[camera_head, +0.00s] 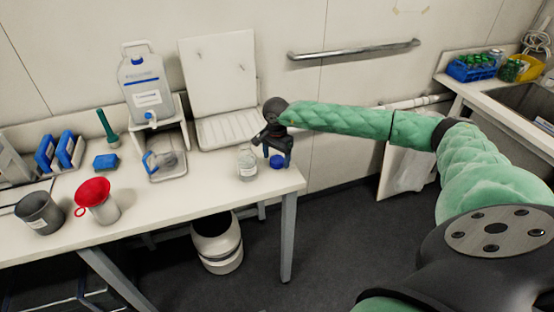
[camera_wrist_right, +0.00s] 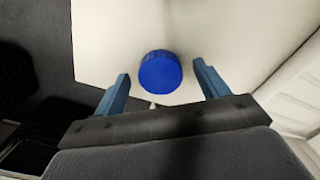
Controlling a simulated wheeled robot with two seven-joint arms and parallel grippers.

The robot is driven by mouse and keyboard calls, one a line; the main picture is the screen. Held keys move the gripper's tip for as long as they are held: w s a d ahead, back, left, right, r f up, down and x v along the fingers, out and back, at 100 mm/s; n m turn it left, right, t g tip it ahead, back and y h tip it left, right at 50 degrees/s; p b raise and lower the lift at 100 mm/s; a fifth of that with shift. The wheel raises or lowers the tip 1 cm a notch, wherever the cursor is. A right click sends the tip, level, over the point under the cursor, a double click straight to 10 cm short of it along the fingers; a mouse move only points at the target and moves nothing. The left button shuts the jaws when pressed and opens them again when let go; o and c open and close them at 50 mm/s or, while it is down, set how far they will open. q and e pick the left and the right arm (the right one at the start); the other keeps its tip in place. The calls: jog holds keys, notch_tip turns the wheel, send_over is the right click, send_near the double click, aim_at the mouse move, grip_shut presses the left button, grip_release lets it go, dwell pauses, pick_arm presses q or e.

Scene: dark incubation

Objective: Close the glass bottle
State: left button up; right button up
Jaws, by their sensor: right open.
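A clear glass bottle (camera_head: 247,164) with a pale label stands upright near the right end of the white table, with no cap visible on it. A blue cap (camera_head: 277,161) lies on the table just to its right, and it also shows in the right wrist view (camera_wrist_right: 160,72). My right gripper (camera_head: 277,158) points down over the cap. Its two blue fingers are open on either side of the cap, as the right wrist view (camera_wrist_right: 161,82) shows, and do not touch it there. My left gripper is not in view.
The white table (camera_head: 150,215) ends just right of the cap. A large jug (camera_head: 148,90) and a white board (camera_head: 218,80) are behind.

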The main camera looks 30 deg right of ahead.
jog(key=shift+f, duration=0.1)
jog(key=shift+c, duration=0.2)
jog(key=c, duration=1)
